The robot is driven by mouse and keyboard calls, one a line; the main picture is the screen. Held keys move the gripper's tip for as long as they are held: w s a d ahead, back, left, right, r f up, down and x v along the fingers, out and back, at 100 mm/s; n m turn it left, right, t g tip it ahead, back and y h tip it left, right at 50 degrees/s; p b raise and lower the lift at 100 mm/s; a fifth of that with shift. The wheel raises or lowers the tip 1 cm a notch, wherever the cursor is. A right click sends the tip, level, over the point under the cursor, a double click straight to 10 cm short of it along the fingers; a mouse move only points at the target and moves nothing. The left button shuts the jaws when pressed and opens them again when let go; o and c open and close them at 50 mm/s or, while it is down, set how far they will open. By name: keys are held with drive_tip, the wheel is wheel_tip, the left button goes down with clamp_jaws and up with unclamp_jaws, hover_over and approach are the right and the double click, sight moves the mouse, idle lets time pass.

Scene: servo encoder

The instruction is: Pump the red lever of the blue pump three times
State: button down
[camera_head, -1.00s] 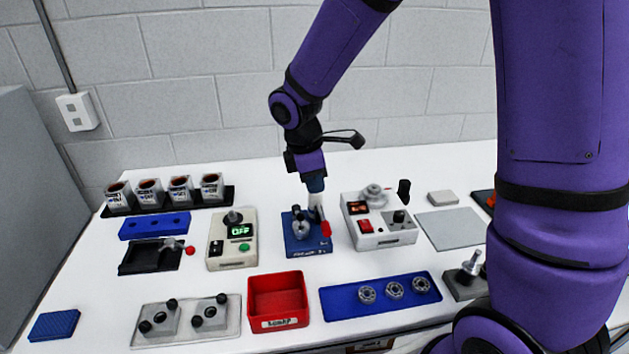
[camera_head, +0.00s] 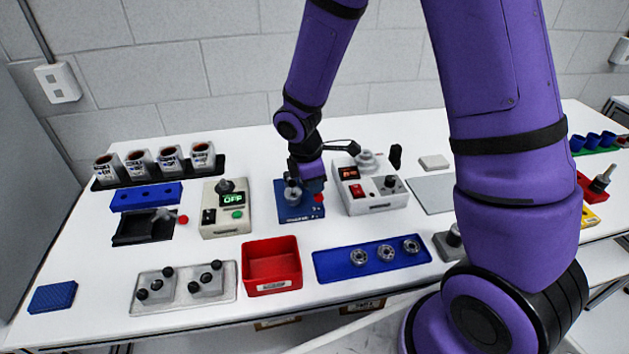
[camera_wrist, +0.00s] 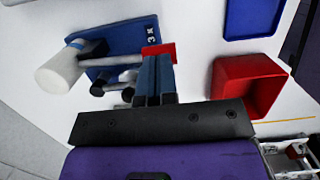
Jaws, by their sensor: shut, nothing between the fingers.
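The blue pump (camera_head: 297,212) stands mid-table, with a grey metal body on its base. Its red lever end (camera_head: 319,197) shows at the right of the base, partly hidden by my gripper (camera_head: 314,185). In the wrist view the pump's blue base (camera_wrist: 125,42) is at the upper left, with grey rods and a white cylinder (camera_wrist: 58,73) beside it. The red lever end (camera_wrist: 160,51) is right at the fingertips of my gripper (camera_wrist: 156,58). The fingers are closed together with nothing between them. I cannot tell whether they touch the lever.
A grey control box (camera_head: 372,207) stands close at the pump's right, and a beige box with an OFF display (camera_head: 224,219) at its left. A red bin (camera_head: 271,283) and a blue bearing tray (camera_head: 340,266) lie in front. A wall is behind.

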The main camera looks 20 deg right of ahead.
sight(316, 196)
drive_tip(key=shift+f, duration=0.1)
drive_tip(key=shift+s+f, duration=0.35)
drive_tip(key=shift+f, duration=0.5)
drive_tip(key=shift+s+f, duration=0.3)
drive_tip(key=shift+f, duration=0.55)
drive_tip(key=shift+a, duration=0.1)
drive_tip(key=s+a+r, duration=0.1)
drive_tip(key=r, duration=0.5)
drive_tip(key=s+a+r, duration=0.2)
drive_tip(key=r, duration=0.5)
drive_tip(key=shift+s+a+r, duration=0.15)
drive_tip(key=shift+s+a, duration=0.05)
drive_tip(key=shift+a, duration=0.05)
